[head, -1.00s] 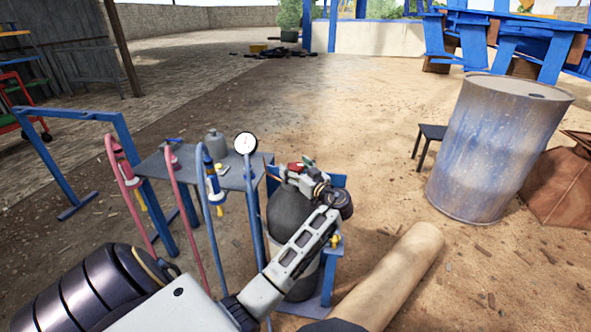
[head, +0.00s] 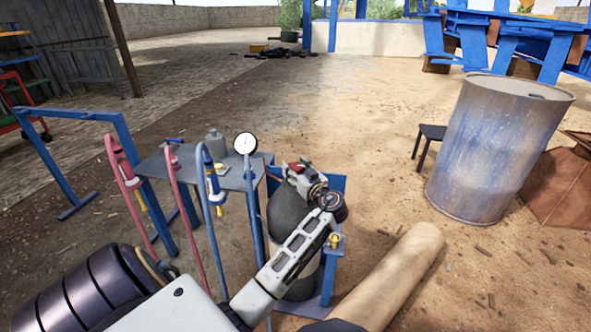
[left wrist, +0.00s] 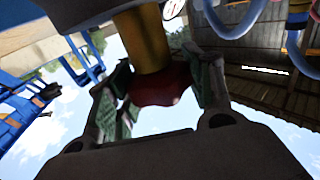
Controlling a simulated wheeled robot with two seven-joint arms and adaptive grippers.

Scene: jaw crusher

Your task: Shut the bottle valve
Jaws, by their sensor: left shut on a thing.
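A dark grey gas bottle (head: 287,212) stands upright in a blue frame, partly hidden behind my left arm. My left gripper (head: 298,172) is at the top of the bottle, with a bit of red showing beside its fingers. In the left wrist view the red valve knob (left wrist: 160,86) sits between the two fingers of my left gripper (left wrist: 160,92), which are shut on it. A yellow-brass stem (left wrist: 142,38) meets the knob. My right gripper is not in view.
A round gauge (head: 245,143) and a blue-grey table (head: 232,178) are left of the bottle. Red and blue hoses (head: 207,225) hang in front. A blue drum (head: 495,150) and a dark stool (head: 432,133) stand at the right. Open sandy ground lies beyond.

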